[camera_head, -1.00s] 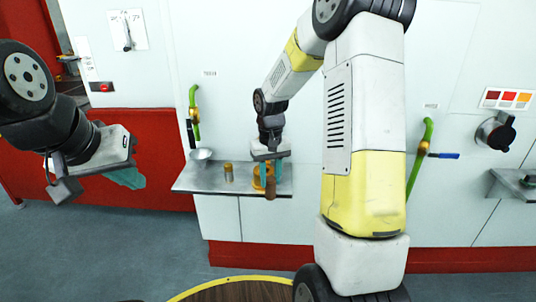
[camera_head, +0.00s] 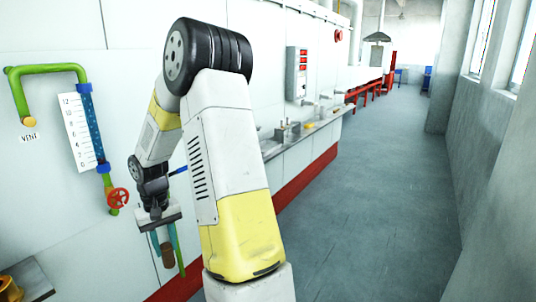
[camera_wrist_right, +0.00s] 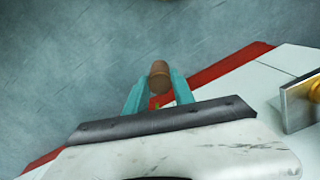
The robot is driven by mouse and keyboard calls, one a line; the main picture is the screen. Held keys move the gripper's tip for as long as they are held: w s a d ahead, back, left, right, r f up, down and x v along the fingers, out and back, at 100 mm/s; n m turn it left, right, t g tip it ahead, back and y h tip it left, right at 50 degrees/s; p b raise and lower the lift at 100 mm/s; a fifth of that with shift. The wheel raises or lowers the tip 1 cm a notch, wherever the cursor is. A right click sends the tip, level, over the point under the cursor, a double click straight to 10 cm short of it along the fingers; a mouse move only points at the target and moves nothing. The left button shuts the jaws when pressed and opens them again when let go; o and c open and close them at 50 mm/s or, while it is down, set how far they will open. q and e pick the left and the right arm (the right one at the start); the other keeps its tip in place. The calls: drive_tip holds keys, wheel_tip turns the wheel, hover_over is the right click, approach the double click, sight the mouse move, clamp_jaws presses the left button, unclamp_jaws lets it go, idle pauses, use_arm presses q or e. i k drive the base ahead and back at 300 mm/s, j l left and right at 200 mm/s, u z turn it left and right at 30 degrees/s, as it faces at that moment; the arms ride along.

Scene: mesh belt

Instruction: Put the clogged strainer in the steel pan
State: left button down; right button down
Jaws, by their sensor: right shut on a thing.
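A brown cylinder (camera_head: 167,256), which seems to be the clogged strainer, is between the teal fingers of my right gripper (camera_head: 166,248). The gripper is shut on it and holds it hanging down, clear of any surface. The right wrist view shows the brown cylinder (camera_wrist_right: 159,76) between the fingertips of my right gripper (camera_wrist_right: 157,91), with the floor below. My left gripper is out of view. I cannot pick out a steel pan; the small grey items on the far counter (camera_head: 287,131) are too small to tell.
A red handwheel (camera_head: 118,198) and a blue level gauge (camera_head: 91,122) are on the wall left of my right arm. A shelf (camera_head: 33,277) with a yellow-brown item (camera_head: 10,288) is at bottom left. A long counter (camera_head: 308,130) runs along the wall. The aisle floor (camera_head: 390,190) is clear.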

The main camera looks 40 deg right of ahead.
sight(265, 150)
drive_tip(key=i+l+z, duration=0.25)
drive_tip(key=z, duration=0.15)
drive_tip(key=i+l+z, duration=0.15)
drive_tip(key=i+z, duration=0.5)
drive_tip(key=z, duration=0.15)
drive_tip(key=i+z, duration=0.4)
drive_tip(key=i+l+z, duration=0.2)
drive_tip(key=i+z, duration=0.2)
drive_tip(key=i, duration=0.15)
drive_tip(key=i+z, duration=0.45)
drive_tip(key=i, duration=0.15)
drive_tip(key=i+j+z, duration=0.1)
drive_tip(key=i+z, duration=0.3)
drive_tip(key=i, duration=0.15)
drive_tip(key=i+z, duration=0.15)
drive_tip(key=i, duration=1.55)
drive_tip(key=i+l+u, duration=0.1)
drive_tip(key=u, duration=3.65)
drive_tip(key=i+u, duration=0.4)
drive_tip(key=i, duration=0.05)
